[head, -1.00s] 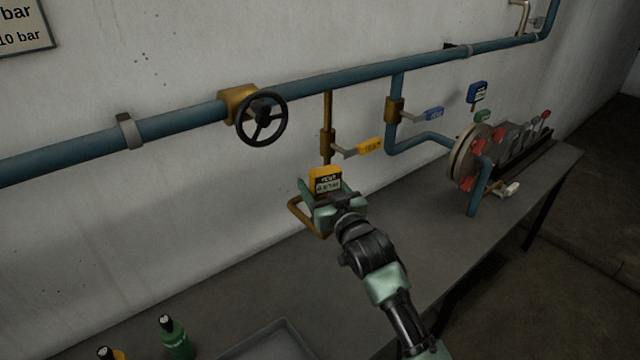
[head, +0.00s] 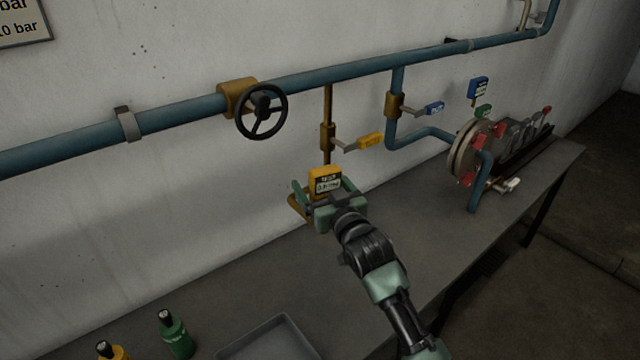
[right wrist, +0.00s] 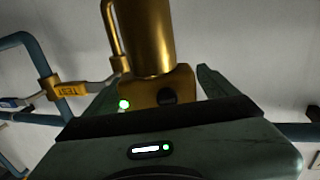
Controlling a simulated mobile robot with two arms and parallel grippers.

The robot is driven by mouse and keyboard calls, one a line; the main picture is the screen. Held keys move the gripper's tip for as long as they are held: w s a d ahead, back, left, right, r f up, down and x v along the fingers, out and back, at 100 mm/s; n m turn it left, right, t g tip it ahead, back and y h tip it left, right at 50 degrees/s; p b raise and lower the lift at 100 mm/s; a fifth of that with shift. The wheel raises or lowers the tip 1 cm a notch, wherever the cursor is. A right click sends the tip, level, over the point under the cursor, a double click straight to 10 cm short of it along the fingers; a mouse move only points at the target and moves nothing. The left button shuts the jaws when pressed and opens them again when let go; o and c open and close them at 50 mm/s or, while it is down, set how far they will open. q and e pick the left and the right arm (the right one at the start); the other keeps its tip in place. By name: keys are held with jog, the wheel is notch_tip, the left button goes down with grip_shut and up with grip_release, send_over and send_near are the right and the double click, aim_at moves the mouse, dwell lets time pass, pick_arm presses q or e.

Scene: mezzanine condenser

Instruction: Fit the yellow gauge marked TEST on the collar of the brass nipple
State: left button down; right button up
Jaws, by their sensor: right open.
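My right gripper (head: 324,190) is open, with a green finger on either side of the gauge and gaps between. In the right wrist view, a brass-coloured block (right wrist: 160,90) with a dark round spot lies between the spread fingers (right wrist: 162,92). It meets the end of a brass cylinder (right wrist: 146,38), apparently the nipple; the seating is hard to see. A green light glows beside the block. In the head view my gripper hides the nipple.
Above are a blue pipe (head: 350,72) with a black handwheel (head: 262,110) and a yellow-tagged valve lever (head: 369,140). A blue gauge (head: 478,91) and a flange (head: 466,155) stand to the right. Bottles and a grey tray (head: 270,335) are at the front left of the bench.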

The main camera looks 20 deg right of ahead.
jog(key=s+b, duration=0.2)
jog(key=s, duration=0.5)
jog(key=shift+s+d, duration=0.35)
